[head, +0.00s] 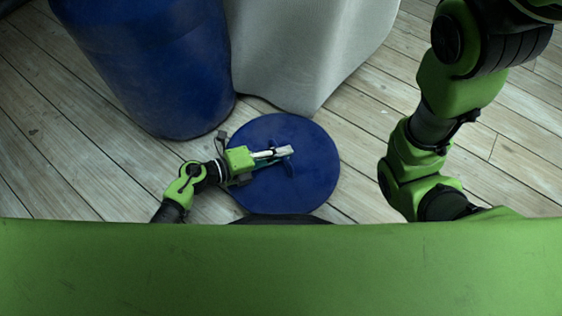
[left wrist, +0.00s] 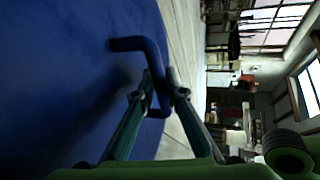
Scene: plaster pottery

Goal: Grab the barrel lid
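The barrel lid (head: 315,185) is a round blue disc lying on the plank floor, below the middle of the head view. In the left wrist view the lid (left wrist: 60,80) fills the left side, with its raised bent blue handle (left wrist: 135,43) standing out from it. My left gripper (head: 287,153) reaches over the lid from the left. In the left wrist view its two fingertips (left wrist: 163,85) sit close on either side of the handle bar and look closed on it. My right arm shows at the right of the head view; its gripper is hidden.
A large blue barrel (head: 165,75) stands behind and left of the lid. A grey-white cloth-draped block (head: 300,50) stands directly behind the lid. Bare plank floor (head: 65,150) lies to the left and right. The left wrist view shows a cluttered workshop with windows (left wrist: 275,25).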

